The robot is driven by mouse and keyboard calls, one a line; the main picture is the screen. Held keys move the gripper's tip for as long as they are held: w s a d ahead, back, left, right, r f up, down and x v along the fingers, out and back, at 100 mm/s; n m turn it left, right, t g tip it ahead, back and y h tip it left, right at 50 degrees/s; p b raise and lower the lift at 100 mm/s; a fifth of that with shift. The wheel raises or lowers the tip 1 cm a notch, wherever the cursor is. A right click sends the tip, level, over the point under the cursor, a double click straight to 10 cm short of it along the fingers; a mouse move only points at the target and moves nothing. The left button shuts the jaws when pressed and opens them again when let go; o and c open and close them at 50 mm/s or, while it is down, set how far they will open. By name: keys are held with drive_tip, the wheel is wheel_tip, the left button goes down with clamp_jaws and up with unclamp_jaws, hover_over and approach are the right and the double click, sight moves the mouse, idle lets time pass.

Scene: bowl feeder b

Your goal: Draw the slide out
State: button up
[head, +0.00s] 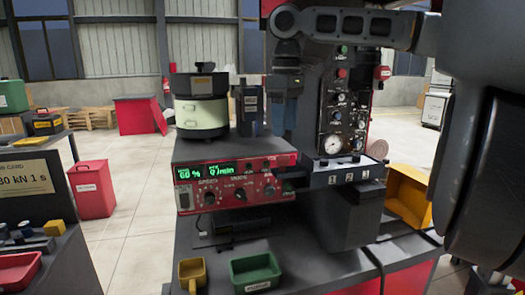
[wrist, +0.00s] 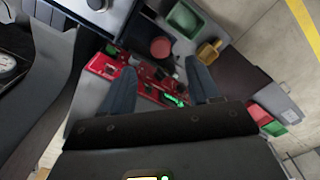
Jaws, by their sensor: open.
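My gripper (head: 284,118) hangs from the arm at the upper middle of the head view, above the right end of the red-fronted control box (head: 187,196). In the wrist view its two blue-grey fingers (wrist: 158,68) stand wide apart with nothing between them. The red panel (wrist: 103,66) of the control box shows below and beyond the fingers. A round dark-red piece (wrist: 160,47) shows past the fingertips, in front of the panel. I cannot tell for certain which part is the slide; a dark bar (head: 296,175) juts out beside the control box's right end.
A bowl feeder (head: 201,112) stands on the control box. A green bin (head: 254,272) and a yellow scoop-like bin (head: 192,272) sit at the bench front. A dark box numbered 1 to 3 (head: 348,174) and a gauge column (head: 345,115) stand to the right, with a yellow tray (head: 408,196) beyond.

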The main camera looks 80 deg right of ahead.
sight(283, 157)
drive_tip(key=shift+w+f, duration=0.15)
drive_tip(key=shift+f, duration=3.7)
drive_tip(key=shift+c, duration=0.2)
clamp_jaws()
